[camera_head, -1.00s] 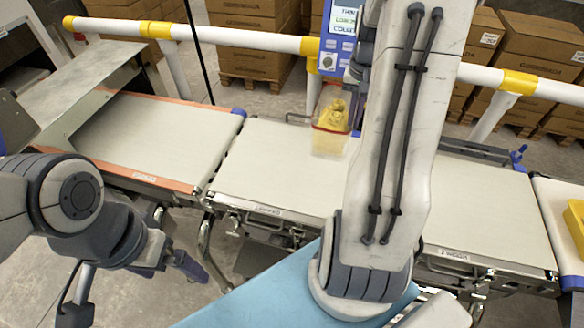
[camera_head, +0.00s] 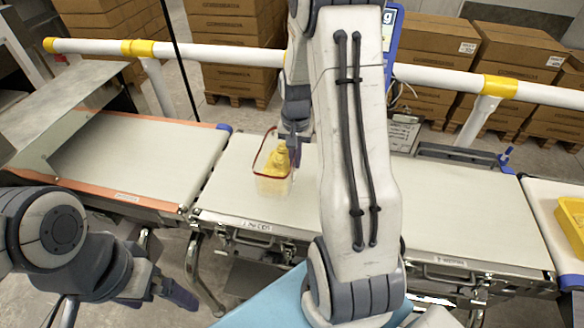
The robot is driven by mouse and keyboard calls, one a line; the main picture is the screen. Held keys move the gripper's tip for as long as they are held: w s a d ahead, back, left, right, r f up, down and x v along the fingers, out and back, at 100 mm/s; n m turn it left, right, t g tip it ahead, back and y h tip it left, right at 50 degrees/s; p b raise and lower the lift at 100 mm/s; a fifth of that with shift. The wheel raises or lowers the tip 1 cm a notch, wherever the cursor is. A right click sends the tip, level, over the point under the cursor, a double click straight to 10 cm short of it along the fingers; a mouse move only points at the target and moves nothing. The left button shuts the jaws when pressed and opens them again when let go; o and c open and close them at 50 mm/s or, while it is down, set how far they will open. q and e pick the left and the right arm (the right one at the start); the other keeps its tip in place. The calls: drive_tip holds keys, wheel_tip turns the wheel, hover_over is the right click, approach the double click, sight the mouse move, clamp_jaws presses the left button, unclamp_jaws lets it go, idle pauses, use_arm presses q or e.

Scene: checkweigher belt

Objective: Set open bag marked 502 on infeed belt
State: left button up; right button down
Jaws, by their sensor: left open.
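A clear bag with a red rim and yellow contents (camera_head: 272,178) is upright at the infeed belt (camera_head: 222,196), over its middle part. I cannot read a number on it, nor tell whether its base touches the belt. My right gripper (camera_head: 294,158) is at the bag's right upper edge and appears shut on it; its fingers are partly hidden by my own arm. My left gripper (camera_head: 180,294) is open and empty at the lower left, in front of the belts and away from the bag.
An orange-edged belt (camera_head: 145,150) lies to the left, and a weigher belt (camera_head: 460,215) to the right. A yellow tray (camera_head: 572,222) stands at far right. A white and yellow rail (camera_head: 215,54) runs behind the belts, with stacked cartons (camera_head: 235,25) beyond.

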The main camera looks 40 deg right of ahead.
drive_tip(key=shift+w+a+f, duration=0.25)
drive_tip(key=shift+a+f, duration=0.15)
drive_tip(key=shift+f, duration=0.05)
wheel_tip(320, 180, down, 3)
drive_tip(key=shift+f+p, duration=0.15)
drive_tip(key=shift+p, duration=0.3)
drive_tip(key=shift+f, duration=0.15)
drive_tip(key=shift+f, duration=0.1)
drive_tip(key=shift+f, duration=0.1)
drive_tip(key=c, duration=1.1)
unclamp_jaws()
